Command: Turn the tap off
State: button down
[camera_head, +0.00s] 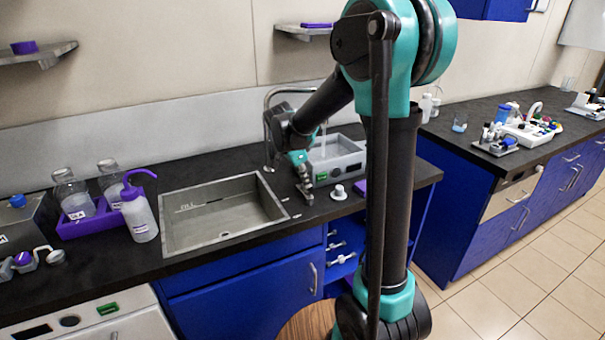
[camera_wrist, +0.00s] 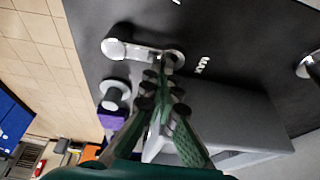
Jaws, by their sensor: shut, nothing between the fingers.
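The tap's metal lever handle (camera_wrist: 138,50) lies on the dark worktop in the wrist view, its rounded end to the left and its base at the right. My gripper (camera_wrist: 164,66) is shut and empty, with its fingertips at the base end of the lever; I cannot tell if they touch it. In the head view my gripper (camera_head: 305,192) points down at the worktop, right of the sink (camera_head: 184,240), and largely hides the handle. The arched metal tap spout (camera_head: 283,89) stands behind, partly hidden by my arm.
A grey box-like device (camera_head: 350,164) stands close behind my gripper, also large in the wrist view (camera_wrist: 235,108). A small white knobbed piece (camera_head: 338,193) and a purple object (camera_head: 360,189) are to the right. A wash bottle (camera_head: 139,216) stands left of the sink.

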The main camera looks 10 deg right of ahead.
jog(key=shift+d+f, duration=0.1)
jog(key=shift+f, duration=0.25)
jog(key=shift+a+n, duration=0.25)
jog(key=shift+n, duration=0.25)
jog(key=n, duration=0.1)
jog(key=a+n+t, duration=0.1)
jog(key=n, duration=0.1)
jog(key=shift+s+a+y, duration=0.2)
jog(key=shift+a+y, duration=0.05)
jog(key=shift+y, duration=0.05)
jog(key=a+n, duration=0.1)
jog(key=n, duration=0.1)
jog(key=s+n+t+y, duration=0.1)
jog(key=n, duration=0.1)
jog(key=shift+s+a+n, duration=0.1)
jog(key=shift+a+n, duration=0.2)
jog(key=shift+a, duration=0.1)
jog(key=n, duration=0.1)
jog(key=s+a+n+y, duration=0.1)
jog(key=n, duration=0.1)
jog(key=shift+s+n+t, duration=0.2)
jog(key=shift+n+t, duration=0.1)
jog(key=n, duration=0.1)
jog(key=s+n+y, duration=0.1)
jog(key=n, duration=0.1)
jog(key=shift+s+a, duration=0.3)
jog(key=shift+a, duration=0.05)
jog(key=shift+s, duration=0.75)
